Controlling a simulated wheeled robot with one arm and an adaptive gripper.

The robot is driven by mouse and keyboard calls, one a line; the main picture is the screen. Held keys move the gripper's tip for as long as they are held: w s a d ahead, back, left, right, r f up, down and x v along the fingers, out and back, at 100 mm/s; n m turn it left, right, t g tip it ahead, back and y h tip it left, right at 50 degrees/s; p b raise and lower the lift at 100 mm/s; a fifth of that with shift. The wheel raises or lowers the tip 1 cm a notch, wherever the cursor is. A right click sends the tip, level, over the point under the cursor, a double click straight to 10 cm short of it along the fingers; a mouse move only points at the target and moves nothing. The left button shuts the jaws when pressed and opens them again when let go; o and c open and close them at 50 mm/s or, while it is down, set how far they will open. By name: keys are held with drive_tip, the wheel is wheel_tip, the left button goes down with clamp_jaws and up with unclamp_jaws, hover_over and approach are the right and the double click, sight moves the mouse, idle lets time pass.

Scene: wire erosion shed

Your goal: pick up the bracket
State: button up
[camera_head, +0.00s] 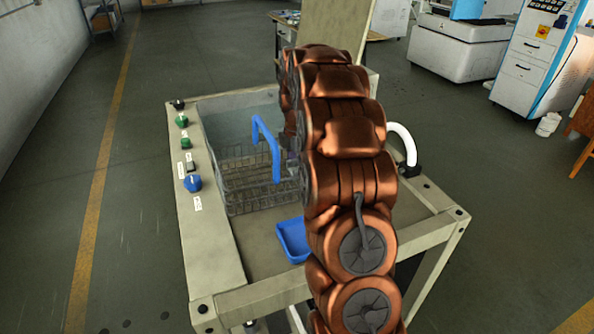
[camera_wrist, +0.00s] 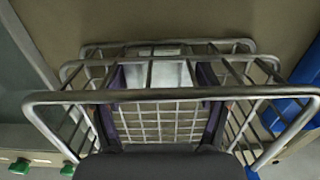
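A light grey piece (camera_wrist: 158,74), which looks like the bracket, lies in the wire basket (camera_wrist: 145,96) in the wrist view. Its shape is partly hidden by the basket's wires. My gripper (camera_wrist: 160,80) points into the basket with its two dark purple fingers wide apart, one on each side of the piece. I cannot tell whether the fingers touch it. In the head view the wire basket (camera_head: 245,190) with its blue handle (camera_head: 265,140) stands in the bench's recess. My copper arm hides my gripper and the bracket there.
A blue tray (camera_head: 293,240) sits in front of the basket; it also shows in the wrist view (camera_wrist: 292,112). The bench's left rim (camera_head: 205,225) carries green knobs (camera_head: 182,121) and a blue knob (camera_head: 192,183). A white curved pipe (camera_head: 404,143) rises at the right.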

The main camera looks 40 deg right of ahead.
drive_tip(key=c, duration=1.2)
